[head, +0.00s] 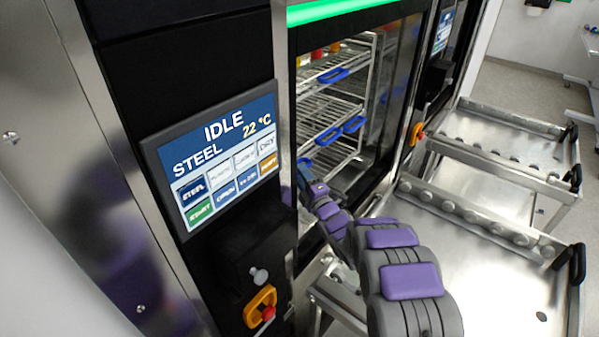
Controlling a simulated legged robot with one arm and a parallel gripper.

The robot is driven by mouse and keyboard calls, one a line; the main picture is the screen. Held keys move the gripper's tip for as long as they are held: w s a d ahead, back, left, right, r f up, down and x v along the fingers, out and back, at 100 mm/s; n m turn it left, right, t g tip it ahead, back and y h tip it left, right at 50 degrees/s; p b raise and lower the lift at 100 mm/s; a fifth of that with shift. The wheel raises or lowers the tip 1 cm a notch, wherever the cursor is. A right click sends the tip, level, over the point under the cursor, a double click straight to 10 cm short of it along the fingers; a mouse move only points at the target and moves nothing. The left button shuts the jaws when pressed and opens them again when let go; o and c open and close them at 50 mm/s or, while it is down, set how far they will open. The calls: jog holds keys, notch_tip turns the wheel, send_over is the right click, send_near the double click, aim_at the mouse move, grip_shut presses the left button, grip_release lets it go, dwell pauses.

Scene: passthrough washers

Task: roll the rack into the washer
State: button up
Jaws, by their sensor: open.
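The washer (283,60) has a black front, a green light strip above its opening and a chamber open towards me. The wire rack (335,122) stands inside the chamber, with several shelves, blue handles at its front and red and yellow items on top. How deep it sits is hard to tell. My arm reaches from the lower right to the lower left side of the opening. My gripper (306,184) is open and small in the picture, near the rack's lower front. Whether it touches the rack is hidden.
A touch panel (218,155) left of the opening reads IDLE, STEEL, 22 °C. An orange and red switch (261,306) is below it. A steel trolley (475,262) with rollers and an empty top stands before the washer. A second trolley (505,150) stands beyond it.

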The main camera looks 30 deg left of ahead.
jog(key=p+v, duration=0.2)
jog(key=v, duration=1.3)
jog(key=shift+a+f, duration=0.1)
jog(key=shift+f, duration=0.05)
